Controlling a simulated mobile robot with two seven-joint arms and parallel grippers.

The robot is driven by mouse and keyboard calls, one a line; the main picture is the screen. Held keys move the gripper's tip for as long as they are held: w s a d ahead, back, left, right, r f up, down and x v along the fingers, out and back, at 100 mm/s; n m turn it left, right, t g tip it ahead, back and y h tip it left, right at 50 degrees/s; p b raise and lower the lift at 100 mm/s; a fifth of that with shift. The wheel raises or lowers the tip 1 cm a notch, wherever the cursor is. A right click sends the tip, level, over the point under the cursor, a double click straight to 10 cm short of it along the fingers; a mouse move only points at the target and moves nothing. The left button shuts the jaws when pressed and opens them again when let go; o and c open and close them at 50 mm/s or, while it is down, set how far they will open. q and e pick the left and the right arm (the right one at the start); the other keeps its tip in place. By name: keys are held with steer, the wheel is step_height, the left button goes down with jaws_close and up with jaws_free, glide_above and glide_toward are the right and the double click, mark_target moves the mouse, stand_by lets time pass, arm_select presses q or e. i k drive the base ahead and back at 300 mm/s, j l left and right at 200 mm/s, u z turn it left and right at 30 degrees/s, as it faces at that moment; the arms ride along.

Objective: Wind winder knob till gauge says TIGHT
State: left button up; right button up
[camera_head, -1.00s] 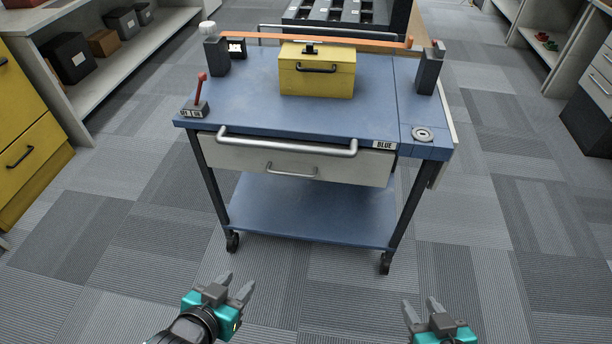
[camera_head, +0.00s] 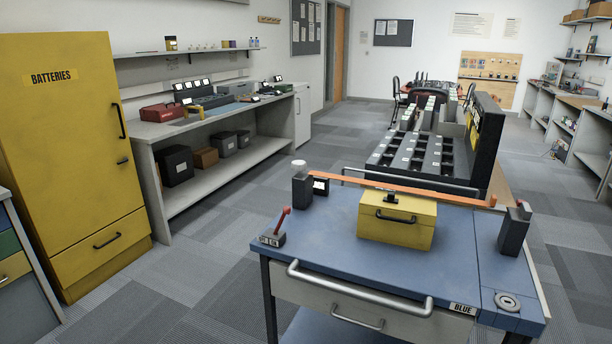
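The white winder knob (camera_head: 299,165) tops a dark post (camera_head: 302,188) at the back left of the blue cart (camera_head: 340,222). A small gauge (camera_head: 321,186) with a white face sits beside the post; its reading is too small to make out. An orange strap (camera_head: 420,189) runs from that post over a yellow box (camera_head: 398,222) towards a dark post (camera_head: 514,230) at the right. I cannot tell whether its far end touches that post. Neither of my grippers is in view.
A red lever (camera_head: 283,219) stands at the cart's front left corner. A handle bar (camera_head: 350,291) runs along the front. A black rack of slots (camera_head: 425,155) stands behind the cart. A yellow cabinet (camera_head: 70,160) and a bench (camera_head: 200,125) line the left. Carpet lies clear between.

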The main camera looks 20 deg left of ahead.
mark_target(298, 166)
steer(key=l+u, duration=0.25)
steer(key=u, duration=0.25)
steer(key=l+u, duration=0.25)
steer(key=u, duration=0.25)
steer(key=l+u, duration=0.2)
steer(key=l, duration=0.25)
steer(key=k+l+u, duration=0.2)
steer(key=l, duration=0.2)
steer(key=k+l, duration=0.1)
steer(key=l, duration=0.65)
steer(key=k+l, duration=0.15)
steer(key=l, duration=0.2)
steer(key=i+j+z, duration=0.1)
steer(key=z, duration=1.05)
steer(key=j+z, duration=0.7)
steer(key=j, duration=0.15)
steer(key=j+z, duration=0.2)
steer(key=j, duration=0.25)
steer(key=k+j+z, duration=0.25)
steer(key=j, duration=0.15)
steer(key=i, duration=0.05)
